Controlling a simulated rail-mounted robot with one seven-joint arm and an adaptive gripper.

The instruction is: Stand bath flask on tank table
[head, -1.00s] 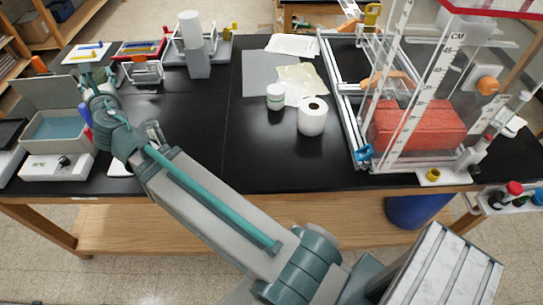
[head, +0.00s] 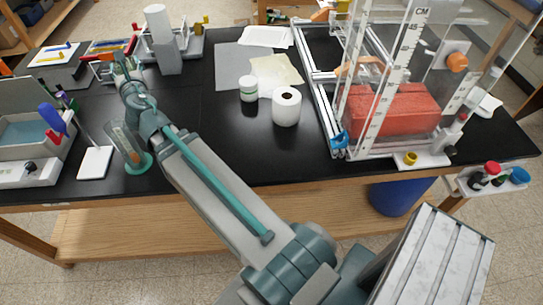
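The tank table (head: 215,125) is a black-topped bench with a wooden frame. A clear tank with a scale and a red block (head: 395,108) stands on its right part. The water bath (head: 28,150), an open box with blue water, is at the left edge and partly cut off. I cannot make out a bath flask for sure, in the bath or in my gripper. My gripper (head: 122,65) is at the far end of my arm, over the table's left part, right of the bath. It is small and partly hidden by my wrist, so its fingers and any load are unclear.
A measuring cylinder with a teal base (head: 137,162) and a white plate (head: 95,162) are near the front left edge.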

